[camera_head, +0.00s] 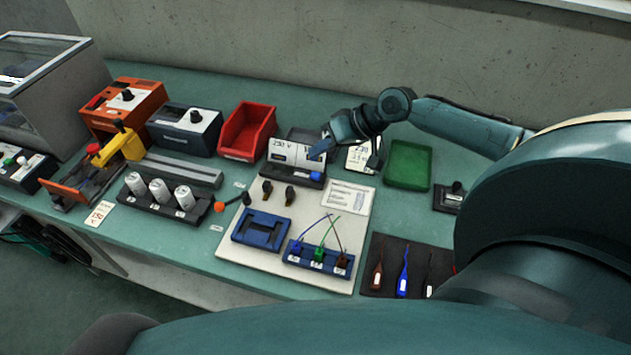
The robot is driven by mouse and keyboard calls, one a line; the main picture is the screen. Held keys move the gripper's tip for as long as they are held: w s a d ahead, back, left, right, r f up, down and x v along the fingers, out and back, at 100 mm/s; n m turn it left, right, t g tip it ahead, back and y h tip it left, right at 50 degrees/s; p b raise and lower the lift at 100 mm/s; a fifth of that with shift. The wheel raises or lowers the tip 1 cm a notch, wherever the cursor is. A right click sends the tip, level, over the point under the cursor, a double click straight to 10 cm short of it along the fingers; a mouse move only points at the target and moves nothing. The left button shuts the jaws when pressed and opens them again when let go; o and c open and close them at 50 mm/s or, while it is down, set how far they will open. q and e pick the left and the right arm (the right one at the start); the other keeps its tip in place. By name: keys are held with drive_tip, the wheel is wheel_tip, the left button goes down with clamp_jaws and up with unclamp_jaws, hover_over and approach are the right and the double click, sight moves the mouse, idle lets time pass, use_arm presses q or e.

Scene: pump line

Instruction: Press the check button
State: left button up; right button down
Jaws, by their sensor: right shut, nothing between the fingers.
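A tester (284,153) marked "250 V" stands at the back of the white work board, with a dark strip along its front. A small blue spot (315,176) shows at the right end of that strip; I cannot tell whether it is the check button. My right gripper (318,153) reaches in from the right and is shut and empty. Its tip is over the tester's right side and covers part of its face. I cannot tell whether it touches. My left gripper is not in view.
The white board (240,250) holds a blue fixture (262,231) and a blue terminal block (318,258) with coloured wires. A red bin (247,130) stands left of the tester, a green tray (408,165) right. Screwdrivers lie on a dark mat (385,250).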

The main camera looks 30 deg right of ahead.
sight(316, 176)
wheel_tip(316, 176, down, 2)
drive_tip(key=shift+f+b, duration=0.15)
drive_tip(key=shift+b, duration=0.4)
drive_tip(key=shift+f, duration=0.3)
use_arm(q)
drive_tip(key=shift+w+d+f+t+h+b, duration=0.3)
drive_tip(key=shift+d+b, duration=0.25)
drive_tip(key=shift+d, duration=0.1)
use_arm(e)
drive_tip(key=shift+f, duration=0.9)
drive_tip(key=shift+f, duration=0.1)
drive_tip(key=shift+f, duration=0.3)
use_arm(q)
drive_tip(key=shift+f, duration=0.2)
use_arm(e)
drive_tip(key=shift+f, duration=0.45)
idle(0.3)
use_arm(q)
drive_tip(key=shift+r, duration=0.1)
use_arm(e)
drive_tip(key=shift+r, duration=0.1)
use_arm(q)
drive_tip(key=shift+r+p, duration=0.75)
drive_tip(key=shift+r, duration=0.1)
use_arm(e)
drive_tip(key=shift+r, duration=0.75)
